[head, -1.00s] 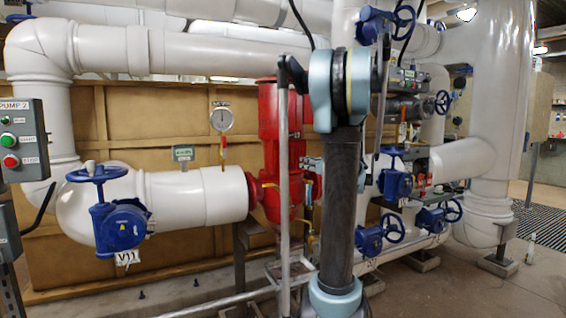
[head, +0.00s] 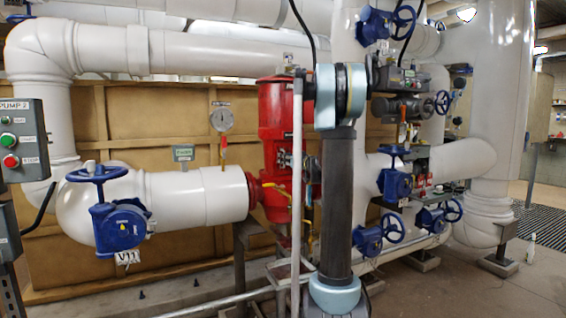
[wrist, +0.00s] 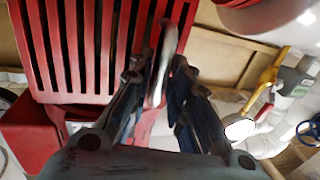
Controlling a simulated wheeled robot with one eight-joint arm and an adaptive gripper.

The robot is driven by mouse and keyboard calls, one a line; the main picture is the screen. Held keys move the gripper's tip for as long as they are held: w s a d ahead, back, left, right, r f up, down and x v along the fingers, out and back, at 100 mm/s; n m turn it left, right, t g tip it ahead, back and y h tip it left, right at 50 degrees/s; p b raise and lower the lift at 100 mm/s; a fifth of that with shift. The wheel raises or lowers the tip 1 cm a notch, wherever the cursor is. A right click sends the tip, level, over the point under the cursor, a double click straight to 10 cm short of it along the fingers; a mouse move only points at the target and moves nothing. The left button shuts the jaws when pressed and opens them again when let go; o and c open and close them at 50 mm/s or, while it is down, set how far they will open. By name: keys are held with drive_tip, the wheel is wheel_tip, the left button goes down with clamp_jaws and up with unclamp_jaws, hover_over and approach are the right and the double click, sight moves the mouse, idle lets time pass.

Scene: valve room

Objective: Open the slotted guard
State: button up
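The slotted guard (wrist: 110,75) is a red panel with long dark slots, filling the upper left of the wrist view. A pale, curved bar handle (wrist: 167,42) stands out in front of its right part. My gripper (wrist: 162,65) has its dark fingers drawn in on either side of this handle and appears shut on it. The contact on the right finger is hard to make out. In the head view the red housing (head: 283,110) stands behind my arm. My gripper and the handle cannot be made out there.
A large white pipe (head: 190,195) with a blue handwheel valve (head: 118,222) runs to the left. Several blue valves, such as this one (head: 395,182), stand close on the right. A yellow lever (wrist: 272,68) is right of the gripper. Open floor (head: 460,285) lies at front right.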

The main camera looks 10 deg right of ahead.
drive_tip(key=shift+w+a, duration=0.25)
drive_tip(key=shift+w, duration=0.15)
clamp_jaws()
drive_tip(key=shift+s+a, duration=0.1)
